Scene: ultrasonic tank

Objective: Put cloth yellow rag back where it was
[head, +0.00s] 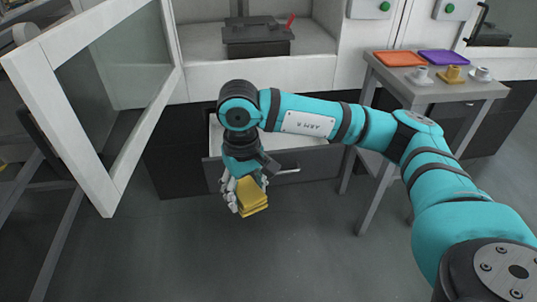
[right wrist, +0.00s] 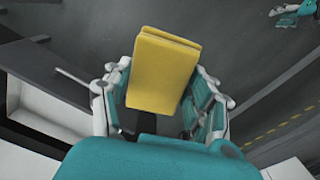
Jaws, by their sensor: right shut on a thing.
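The folded yellow rag (head: 253,197) is held in my right gripper (head: 245,188) in the head view, in front of an open drawer (head: 213,135). In the right wrist view the rag (right wrist: 163,70) sits between the two fingers of the right gripper (right wrist: 160,95), which is shut on it. The rag is held clear of the floor. The drawer is pulled out below the cabinet, and my right arm hides much of its inside. My left gripper is not in view.
An open glass door (head: 105,90) swings out at the left. A dark box (head: 258,40) with a red handle stands inside the cabinet. A grey table (head: 440,92) at the right bears orange and purple trays and several cups. Floor in front is clear.

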